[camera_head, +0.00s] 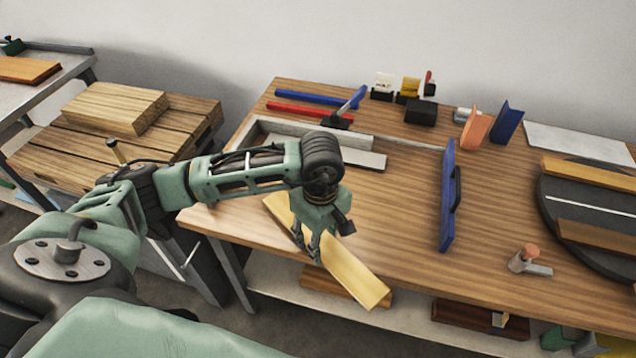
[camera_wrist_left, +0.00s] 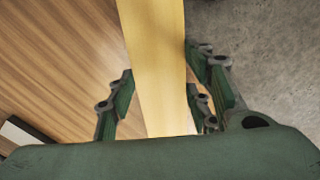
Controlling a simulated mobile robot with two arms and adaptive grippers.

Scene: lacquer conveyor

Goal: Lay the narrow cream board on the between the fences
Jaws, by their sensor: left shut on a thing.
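My left gripper (camera_head: 312,246) is shut on a long narrow pale-yellow board (camera_head: 352,275), gripping it across its width near the middle. In the left wrist view the board (camera_wrist_left: 155,70) runs between the green fingers (camera_wrist_left: 158,95). The board slants over the table's front edge, and its near end sticks out past it. I cannot tell whether it touches the table. A pale grey fence (camera_head: 345,138) forms a corner at the table's back left. A blue fence (camera_head: 447,200) with a dark handle stands upright at the right. My right gripper is not in view.
A pale strip (camera_head: 362,158) lies in front of the grey fence. Blue (camera_head: 310,97) and red (camera_head: 297,109) bars lie behind it. The wooden table (camera_head: 405,200) is clear between the held board and the blue fence. A round dark disc (camera_head: 575,205) with boards sits right.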

